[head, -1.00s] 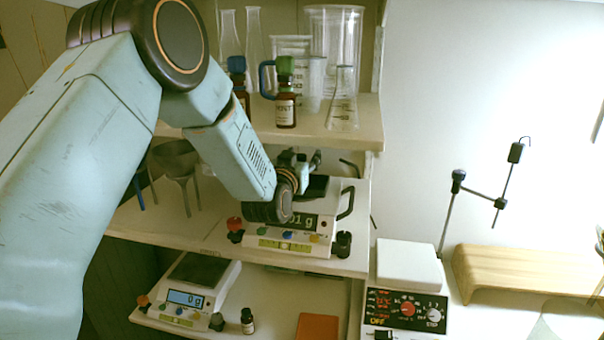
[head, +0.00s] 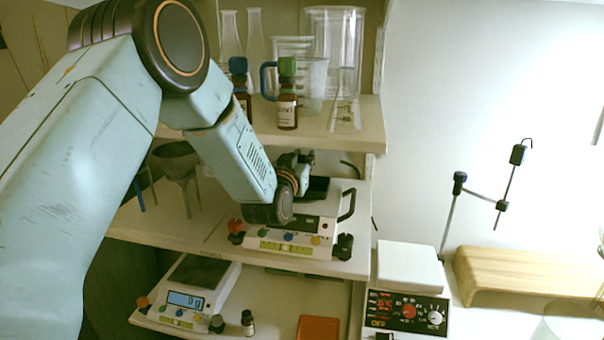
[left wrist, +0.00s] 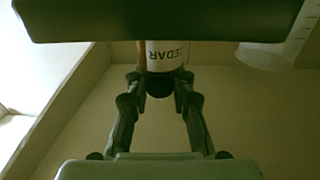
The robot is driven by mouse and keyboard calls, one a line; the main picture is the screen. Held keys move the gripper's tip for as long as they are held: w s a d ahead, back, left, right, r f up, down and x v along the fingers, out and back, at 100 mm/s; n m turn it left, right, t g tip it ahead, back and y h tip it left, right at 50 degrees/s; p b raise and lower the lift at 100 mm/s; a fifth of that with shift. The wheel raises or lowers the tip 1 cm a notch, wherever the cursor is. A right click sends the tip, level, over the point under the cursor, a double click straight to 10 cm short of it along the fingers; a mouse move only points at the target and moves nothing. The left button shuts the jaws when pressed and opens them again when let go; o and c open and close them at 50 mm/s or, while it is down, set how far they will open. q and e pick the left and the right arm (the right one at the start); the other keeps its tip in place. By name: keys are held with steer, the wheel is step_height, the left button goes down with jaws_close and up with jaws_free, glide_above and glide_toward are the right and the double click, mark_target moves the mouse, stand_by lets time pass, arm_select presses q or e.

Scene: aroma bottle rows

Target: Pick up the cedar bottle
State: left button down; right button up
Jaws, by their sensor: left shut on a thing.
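The cedar bottle shows in the left wrist view as a brown bottle (left wrist: 165,56) with a white label reading "CEDAR", upside down in that picture, with its dark cap between the fingertips. My left gripper (left wrist: 160,88) is shut on its cap end. A dark slab across the top of that view hides the rest of the bottle. In the head view my left gripper (head: 304,162) is over the middle-shelf scale (head: 290,243), partly behind my own wrist, and the cedar bottle cannot be made out there. My right gripper is not in view.
The upper shelf (head: 362,138) holds a green-capped bottle (head: 287,112), a blue-capped bottle (head: 239,68) and glassware (head: 343,110). The wall side at right is open.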

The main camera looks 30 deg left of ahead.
arm_select(q)
steer(key=shift+d+r, duration=0.1)
steer(key=shift+r, duration=0.4)
steer(key=r, duration=0.1)
steer(key=s+r, duration=0.1)
steer(key=shift+s+r, duration=0.15)
steer(key=shift+r, duration=0.15)
steer(key=s+d+b, duration=0.1)
steer(key=s+d, duration=0.2)
steer(key=s, duration=1.3)
steer(key=shift+s+d+b, duration=0.15)
steer(key=shift+s+b, duration=0.1)
steer(key=shift+b, duration=0.15)
